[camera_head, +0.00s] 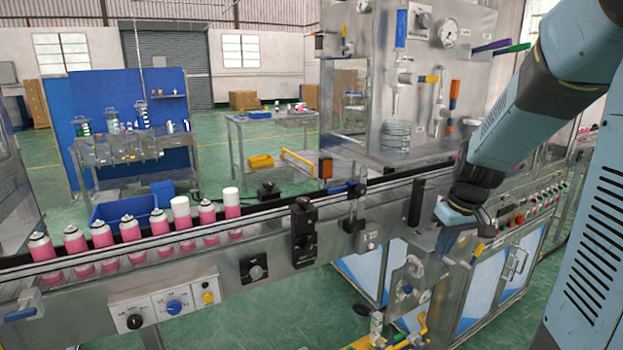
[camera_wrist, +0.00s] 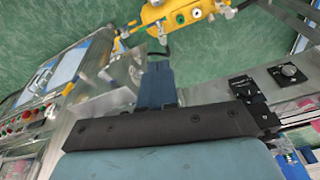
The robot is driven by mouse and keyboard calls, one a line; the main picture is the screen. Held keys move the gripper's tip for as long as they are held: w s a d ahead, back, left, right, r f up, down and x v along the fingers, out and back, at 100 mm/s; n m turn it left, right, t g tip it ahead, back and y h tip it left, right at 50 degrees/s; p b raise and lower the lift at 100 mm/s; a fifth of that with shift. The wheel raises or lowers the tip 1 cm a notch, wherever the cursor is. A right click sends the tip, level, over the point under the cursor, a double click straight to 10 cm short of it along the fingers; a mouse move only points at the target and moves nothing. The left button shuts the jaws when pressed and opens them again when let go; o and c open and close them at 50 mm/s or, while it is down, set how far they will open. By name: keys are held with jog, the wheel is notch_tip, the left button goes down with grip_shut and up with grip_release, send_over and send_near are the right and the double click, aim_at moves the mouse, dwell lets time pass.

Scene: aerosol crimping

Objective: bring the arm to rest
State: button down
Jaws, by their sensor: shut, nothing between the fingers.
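My gripper (camera_head: 452,216) hangs at the end of my light blue arm, in front of the steel machine on the right of the head view. It is near the end of the conveyor and partly covered by its own wrist. In the wrist view its dark blue fingers (camera_wrist: 157,86) are together, with nothing seen between them. The fingers point toward a yellow device (camera_wrist: 180,14) above the green floor. I cannot tell whether the gripper touches the machine.
A conveyor (camera_head: 270,232) carries several pink cans (camera_head: 130,230) on the left. The crimping machine (camera_head: 365,110) with gauges and valves stands behind my arm. A control panel (camera_head: 515,218) is close on the right. Open green floor (camera_head: 240,325) lies in front.

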jog(key=s+a+r+m+t, duration=0.1)
jog(key=s+a+r, duration=0.1)
jog(key=s+r, duration=0.2)
jog(key=s+a+r+m+t, duration=0.1)
jog(key=s+r, duration=0.3)
jog(key=s, duration=0.4)
jog(key=s+a+r+m+t+h, duration=0.1)
jog(key=s+a+r, duration=0.3)
jog(key=s, duration=0.2)
jog(key=shift+s+r, duration=0.2)
jog(key=shift+r, duration=0.1)
